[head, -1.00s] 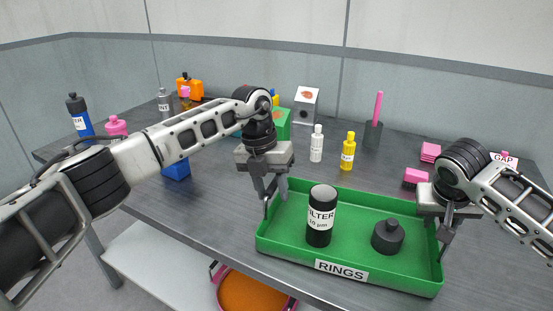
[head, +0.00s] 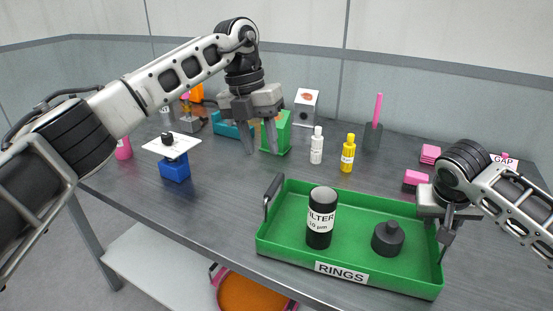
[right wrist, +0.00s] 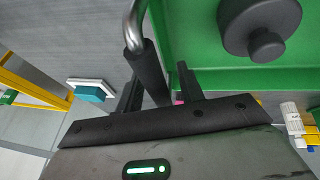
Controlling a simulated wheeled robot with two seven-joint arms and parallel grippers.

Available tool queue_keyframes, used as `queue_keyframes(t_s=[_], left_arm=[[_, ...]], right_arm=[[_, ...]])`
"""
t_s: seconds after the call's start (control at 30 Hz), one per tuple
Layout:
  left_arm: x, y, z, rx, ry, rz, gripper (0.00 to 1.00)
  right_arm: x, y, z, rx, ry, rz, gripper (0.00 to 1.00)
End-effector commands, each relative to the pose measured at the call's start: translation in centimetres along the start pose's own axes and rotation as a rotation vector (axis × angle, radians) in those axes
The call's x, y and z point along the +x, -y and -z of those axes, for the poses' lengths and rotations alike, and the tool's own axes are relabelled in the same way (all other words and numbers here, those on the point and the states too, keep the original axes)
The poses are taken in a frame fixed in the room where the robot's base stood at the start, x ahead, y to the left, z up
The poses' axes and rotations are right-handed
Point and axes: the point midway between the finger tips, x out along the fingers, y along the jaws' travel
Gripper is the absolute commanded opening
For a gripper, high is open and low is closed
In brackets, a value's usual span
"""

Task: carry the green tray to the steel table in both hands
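The green tray (head: 300,262), labelled RINGS, rests on the dark grey table (head: 215,215). It holds a black FILTER canister (head: 320,225) and a black knobbed weight (head: 388,239). My left gripper (head: 262,150) is open and empty, raised above and behind the tray, clear of its left handle (head: 272,193). My right gripper (head: 443,232) is at the tray's right end. In the right wrist view, its fingers (right wrist: 160,88) stand apart on either side of the right handle (right wrist: 148,70), with a gap beside it.
A blue block with a white plate (head: 174,166) stands left of the tray. A green box (head: 277,135), white bottle (head: 316,147), yellow bottle (head: 348,154) and pink blocks (head: 416,177) stand behind it. An orange bowl (head: 252,293) is on the lower shelf.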

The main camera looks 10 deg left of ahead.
Motion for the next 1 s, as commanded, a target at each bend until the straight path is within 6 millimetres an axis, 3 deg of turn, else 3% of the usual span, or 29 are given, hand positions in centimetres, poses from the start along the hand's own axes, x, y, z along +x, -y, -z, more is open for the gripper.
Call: queue_keyframes(t_s=[0.17,0.4,0.6,1.0], left_arm=[[-0.1,0.0,0.0,0.001,0.000,0.001,0.38],[-0.1,0.0,0.0,0.001,0.000,0.000,0.38],[-0.1,0.0,0.0,0.000,-0.001,0.000,0.38],[-0.1,0.0,0.0,0.000,-0.001,0.000,0.38]], right_arm=[[-2.4,0.1,0.1,0.000,-0.004,0.004,0.38],[-7.6,0.1,0.1,-0.002,-0.005,0.004,0.38],[-10.7,0.0,0.1,0.000,-0.003,0.003,0.38],[-11.9,0.0,0.0,0.000,-0.001,0.000,0.38]])
